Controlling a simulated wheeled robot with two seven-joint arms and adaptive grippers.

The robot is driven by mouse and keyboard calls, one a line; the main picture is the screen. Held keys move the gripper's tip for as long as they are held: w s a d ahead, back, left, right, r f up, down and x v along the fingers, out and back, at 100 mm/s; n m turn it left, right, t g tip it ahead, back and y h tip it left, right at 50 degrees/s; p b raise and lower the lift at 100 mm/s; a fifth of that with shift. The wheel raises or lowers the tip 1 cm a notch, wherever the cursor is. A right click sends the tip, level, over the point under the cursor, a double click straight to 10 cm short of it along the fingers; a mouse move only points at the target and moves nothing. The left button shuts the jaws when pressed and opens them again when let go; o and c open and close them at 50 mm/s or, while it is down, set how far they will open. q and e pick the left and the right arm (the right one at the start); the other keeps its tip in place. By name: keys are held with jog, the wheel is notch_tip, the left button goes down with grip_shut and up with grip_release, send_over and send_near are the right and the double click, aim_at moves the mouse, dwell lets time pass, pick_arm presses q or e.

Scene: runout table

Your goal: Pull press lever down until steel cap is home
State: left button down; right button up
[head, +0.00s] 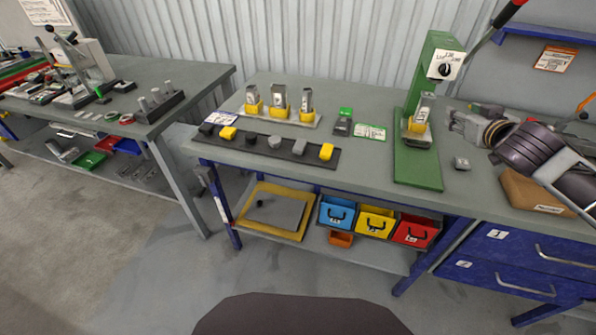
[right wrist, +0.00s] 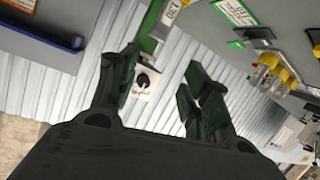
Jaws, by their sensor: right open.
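The green press (head: 428,75) stands on the bench, with a white dial plate (head: 446,66) on its head. Its lever (head: 490,38) slants up to the right, with a red and black end at the top edge of the head view. A silver part (head: 425,108) in a yellow holder (head: 416,127) stands under the press head; I cannot tell how its cap sits. My right gripper (head: 462,125) is open and empty, just right of the press. In the right wrist view, the dial plate (right wrist: 145,83) shows between the open fingers (right wrist: 158,88). My left gripper is out of view.
A small grey block (head: 461,163) lies right of the press base. A cardboard box (head: 530,190) lies under my right arm.

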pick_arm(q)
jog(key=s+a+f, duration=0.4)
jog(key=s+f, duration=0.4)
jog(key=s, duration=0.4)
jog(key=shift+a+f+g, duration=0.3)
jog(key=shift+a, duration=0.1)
pick_arm(e)
jog(key=d+r+t, duration=0.1)
jog(key=d+r, duration=0.2)
jog(key=r, duration=0.8)
jog(key=d+r+m+t, duration=0.1)
jog(key=d+r+t, duration=0.1)
jog(key=r, duration=1)
jog(key=shift+s+d+t+h, duration=0.3)
jog(key=shift+s+d, duration=0.1)
jog(key=shift+d, duration=0.5)
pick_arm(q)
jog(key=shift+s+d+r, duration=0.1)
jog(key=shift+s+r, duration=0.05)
